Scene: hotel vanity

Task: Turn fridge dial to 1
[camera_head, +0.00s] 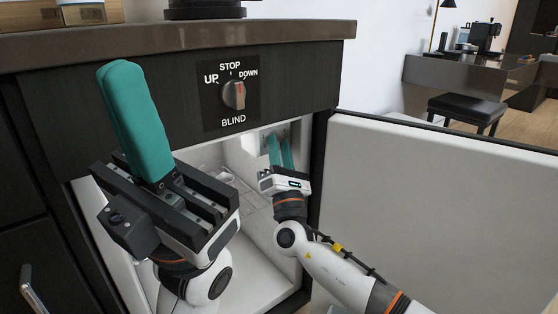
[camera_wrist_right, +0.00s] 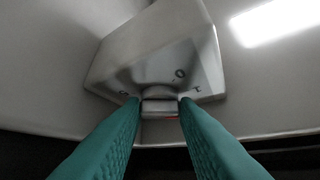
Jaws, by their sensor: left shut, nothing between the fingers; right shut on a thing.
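The fridge dial (camera_wrist_right: 160,106) is a small grey knob under a pale housing (camera_wrist_right: 145,50) inside the open fridge. Small marks sit on the housing around the dial, too blurred to read surely. A small red mark shows at the dial's lower edge. My right gripper (camera_wrist_right: 160,110) has its teal fingers on both sides of the dial and is shut on it. In the head view the right gripper (camera_head: 280,145) reaches into the upper part of the fridge, and the dial is hard to make out there. My left gripper (camera_head: 122,72) is shut and empty, pointing up before the cabinet.
The fridge door (camera_head: 430,190) stands open at the right of my right arm. A blind switch knob (camera_head: 234,94) is on the dark panel above the fridge. The counter edge (camera_head: 200,38) runs above it. A wire shelf (camera_head: 228,195) lies inside the fridge.

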